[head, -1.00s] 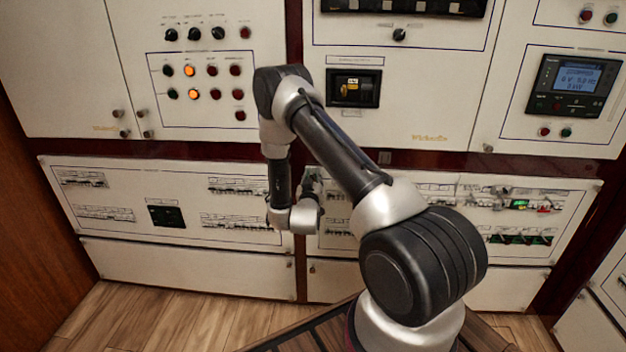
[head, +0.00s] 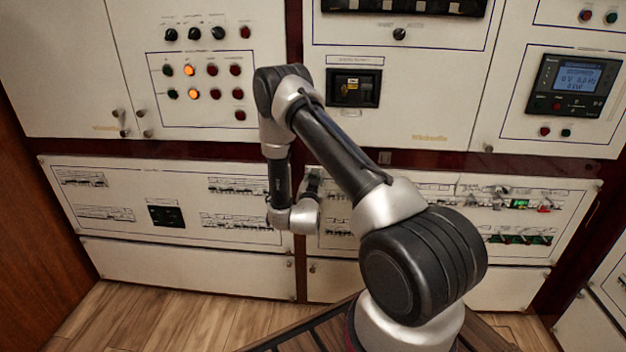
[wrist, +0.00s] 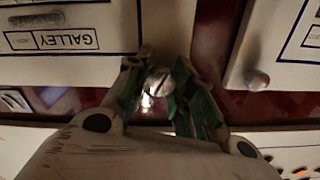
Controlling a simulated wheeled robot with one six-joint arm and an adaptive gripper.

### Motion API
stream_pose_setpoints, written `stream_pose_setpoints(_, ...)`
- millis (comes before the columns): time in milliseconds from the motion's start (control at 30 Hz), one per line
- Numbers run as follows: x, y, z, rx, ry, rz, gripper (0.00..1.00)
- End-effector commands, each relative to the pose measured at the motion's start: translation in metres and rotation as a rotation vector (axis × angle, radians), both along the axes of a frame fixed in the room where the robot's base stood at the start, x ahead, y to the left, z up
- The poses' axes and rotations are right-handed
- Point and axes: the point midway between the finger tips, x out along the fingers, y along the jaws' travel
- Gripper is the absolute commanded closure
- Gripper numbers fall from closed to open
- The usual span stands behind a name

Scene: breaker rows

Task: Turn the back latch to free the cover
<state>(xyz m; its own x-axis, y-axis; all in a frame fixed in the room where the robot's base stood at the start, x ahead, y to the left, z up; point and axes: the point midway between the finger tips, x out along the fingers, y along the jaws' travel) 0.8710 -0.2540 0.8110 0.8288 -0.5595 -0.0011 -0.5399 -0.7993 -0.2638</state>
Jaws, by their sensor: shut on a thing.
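In the wrist view a round metal latch (wrist: 159,84) with a dark slot across its face sits at the corner of a white panel, the cover (wrist: 100,66). My gripper (wrist: 164,66) is shut on it, with one finger at each side. The slot runs at a slant in the picture. In the head view my gripper (head: 312,182) is at the lower panel row, mostly hidden behind my own arm, and the latch cannot be seen there.
A second metal knob (wrist: 257,80) sits at the corner of the neighbouring white panel, to the right of my gripper. A dark red strip (wrist: 215,40) runs between the panels. A "GALLEY" label (wrist: 51,41) is on the cover. Wooden floor (head: 150,310) lies below.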

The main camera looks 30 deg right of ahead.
Motion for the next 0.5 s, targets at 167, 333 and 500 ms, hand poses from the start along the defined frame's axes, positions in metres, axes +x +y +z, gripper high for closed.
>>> stream_pose_setpoints(167, 0.0001, -0.0006, 0.0009, 0.135, -0.095, -0.001, 1.00)
stream_pose_setpoints(333, -0.0001, -0.0008, 0.0008, 0.269, -0.185, -0.001, 1.00)
stream_pose_setpoints(500, -0.0003, -0.0012, 0.0007, 0.404, -0.276, -0.001, 1.00)
